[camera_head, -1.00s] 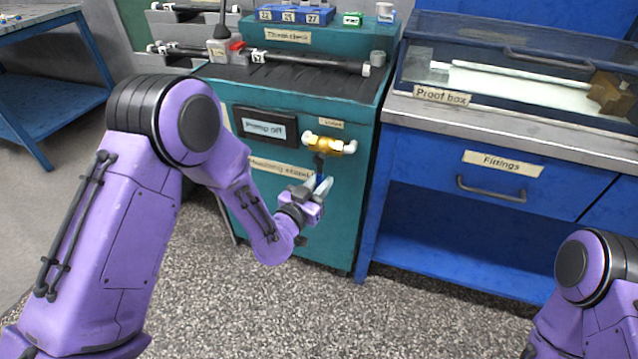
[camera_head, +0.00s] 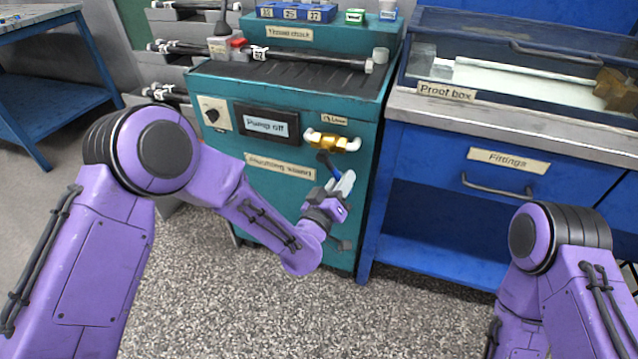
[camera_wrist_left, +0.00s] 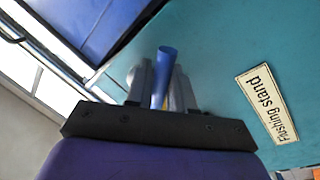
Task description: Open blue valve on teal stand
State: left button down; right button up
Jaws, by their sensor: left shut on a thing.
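The teal stand (camera_head: 290,215) carries a brass valve (camera_head: 333,141) with white ends on its front, at the upper right. The valve's blue handle (camera_head: 327,163) hangs from it, slanting down and to the right. My left gripper (camera_head: 341,183) is below the valve, shut on the lower part of the handle. In the left wrist view the blue handle (camera_wrist_left: 165,65) stands between the two grey fingers, its far end showing beyond them. The fingers hide part of the handle. My right gripper is out of view; only part of that arm shows at the right.
A pump switch knob (camera_head: 212,112) and a "Pump off" display (camera_head: 267,123) are left of the valve. A blue bench (camera_head: 440,150) with a fittings drawer stands close on the right, with a glass proof box (camera_head: 500,65) on top. The speckled floor in front is clear.

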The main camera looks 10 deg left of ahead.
pick_arm(q)
jog(key=n, duration=0.1)
jog(key=d+r+n, duration=0.1)
jog(key=n, duration=0.1)
jog(key=shift+s+d+r+t, duration=0.15)
jog(key=shift+s+d+t, duration=0.05)
jog(key=shift+d+t, duration=0.1)
jog(key=n, duration=0.1)
jog(key=d+r+n+y, duration=0.1)
jog(key=n, duration=0.1)
jog(key=shift+s+r, duration=0.1)
jog(key=shift+r, duration=0.2)
jog(key=shift+d+r+n+t+y+p, duration=0.15)
jog(key=shift+r+n+y, duration=0.15)
jog(key=shift+r+n, duration=0.6)
jog(key=shift+d+r+n+t+y+p, duration=0.1)
jog(key=shift+r+n+t+y, duration=0.15)
jog(key=shift+n, duration=1.1)
jog(key=shift+d+r+n+t+y+p, duration=0.1)
jog(key=shift+r+n+y, duration=0.4)
jog(key=shift+n, duration=0.65)
jog(key=shift+r, duration=0.2)
jog(key=c, duration=1.1)
grip_release()
jog(key=shift+s, duration=0.1)
